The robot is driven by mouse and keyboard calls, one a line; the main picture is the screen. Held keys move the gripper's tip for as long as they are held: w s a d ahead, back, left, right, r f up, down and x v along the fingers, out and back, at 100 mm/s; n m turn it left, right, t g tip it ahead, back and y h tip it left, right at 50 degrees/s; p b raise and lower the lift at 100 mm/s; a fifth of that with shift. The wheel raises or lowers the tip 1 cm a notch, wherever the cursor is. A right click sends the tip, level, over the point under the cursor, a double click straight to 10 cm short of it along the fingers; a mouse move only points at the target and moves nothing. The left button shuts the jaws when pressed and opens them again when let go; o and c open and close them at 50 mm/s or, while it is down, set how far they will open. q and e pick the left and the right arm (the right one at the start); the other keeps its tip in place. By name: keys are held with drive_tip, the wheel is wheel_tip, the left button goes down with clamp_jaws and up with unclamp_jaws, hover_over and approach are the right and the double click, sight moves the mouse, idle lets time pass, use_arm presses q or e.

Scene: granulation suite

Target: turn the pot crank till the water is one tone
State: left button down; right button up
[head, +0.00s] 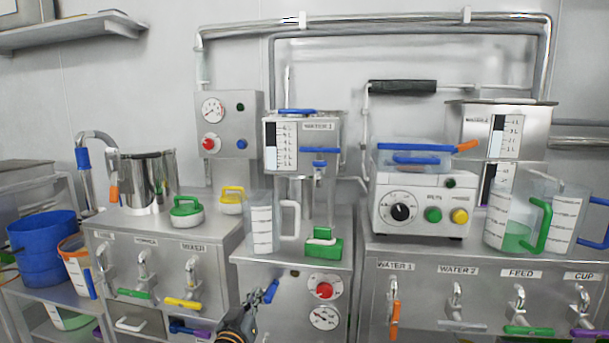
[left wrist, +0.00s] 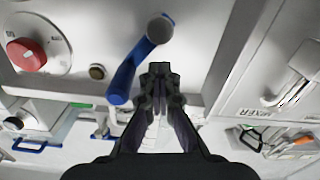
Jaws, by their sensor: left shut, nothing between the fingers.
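A crank with a blue grip (head: 270,291) sits on the front of the middle steel cabinet. In the left wrist view its blue handle (left wrist: 125,78) joins a grey hub (left wrist: 160,28). My left gripper (head: 246,308) is at the bottom of the head view, just left of and below the crank. In the left wrist view its fingertips (left wrist: 160,70) are together and empty, close beside the crank. I cannot tell contact. A shiny steel pot (head: 148,181) stands on the left cabinet. No water surface shows inside it. My right gripper is not in view.
A red knob (head: 325,291) and a gauge (head: 324,317) are right of the crank. A clear jug (head: 262,228) and a green-based block (head: 322,247) stand above on the cabinet top. Taps with coloured levers line the left cabinet (head: 215,246) and right cabinet.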

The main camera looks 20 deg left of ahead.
use_arm(q)
drive_tip(key=shift+s+a+f+b, duration=0.1)
drive_tip(key=shift+a+f+b, duration=0.2)
drive_tip(key=shift+f+b, duration=0.25)
idle(0.4)
drive_tip(key=c, duration=1.6)
unclamp_jaws()
drive_tip(key=v, duration=0.7)
drive_tip(key=shift+s, duration=0.25)
drive_tip(key=shift+d, duration=0.1)
